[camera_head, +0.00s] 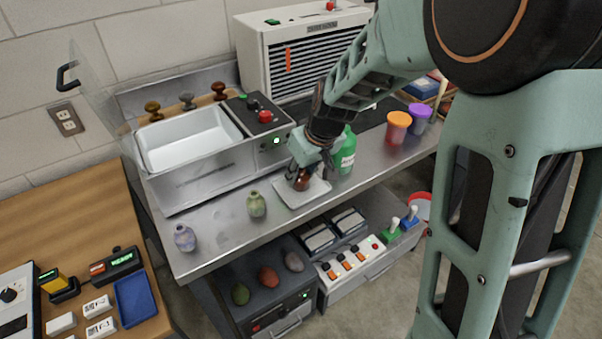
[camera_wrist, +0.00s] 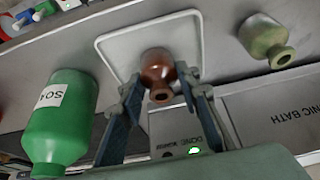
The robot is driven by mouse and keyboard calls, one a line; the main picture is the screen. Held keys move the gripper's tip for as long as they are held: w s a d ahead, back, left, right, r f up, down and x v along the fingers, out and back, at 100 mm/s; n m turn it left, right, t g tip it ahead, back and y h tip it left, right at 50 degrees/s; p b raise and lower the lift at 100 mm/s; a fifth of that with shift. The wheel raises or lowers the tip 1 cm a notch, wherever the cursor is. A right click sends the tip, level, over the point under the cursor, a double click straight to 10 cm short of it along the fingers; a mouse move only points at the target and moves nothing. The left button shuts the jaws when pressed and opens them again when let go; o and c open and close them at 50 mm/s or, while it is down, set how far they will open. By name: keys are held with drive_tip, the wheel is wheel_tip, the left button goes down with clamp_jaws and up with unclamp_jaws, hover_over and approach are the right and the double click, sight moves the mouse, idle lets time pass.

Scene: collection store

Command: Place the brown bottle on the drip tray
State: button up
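The brown bottle (camera_head: 302,182) is small and reddish-brown, and appears to stand upright on the white drip tray (camera_head: 318,190) on the steel bench. In the wrist view the bottle (camera_wrist: 158,66) is over the flat surface of the tray (camera_wrist: 112,42), inside its rim, with its dark mouth facing the camera. My gripper (camera_head: 307,170) is low over the tray with its fingers on either side of the bottle. In the wrist view the gripper (camera_wrist: 159,82) looks open, with narrow gaps between fingers and bottle. The bottle's base contact is partly hidden.
A green bottle (camera_head: 344,152) stands close to the right of the gripper. An olive vase (camera_head: 256,204) is left of the tray, and a lilac vase (camera_head: 185,237) is further left. The ultrasonic bath (camera_head: 205,170) stands behind. Orange- and purple-lidded jars (camera_head: 397,128) are to the right.

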drive_tip(key=o, duration=0.4)
drive_tip(key=shift+r, duration=0.15)
drive_tip(key=v, duration=1.2)
drive_tip(key=shift+p, duration=0.45)
drive_tip(key=shift+w, duration=0.15)
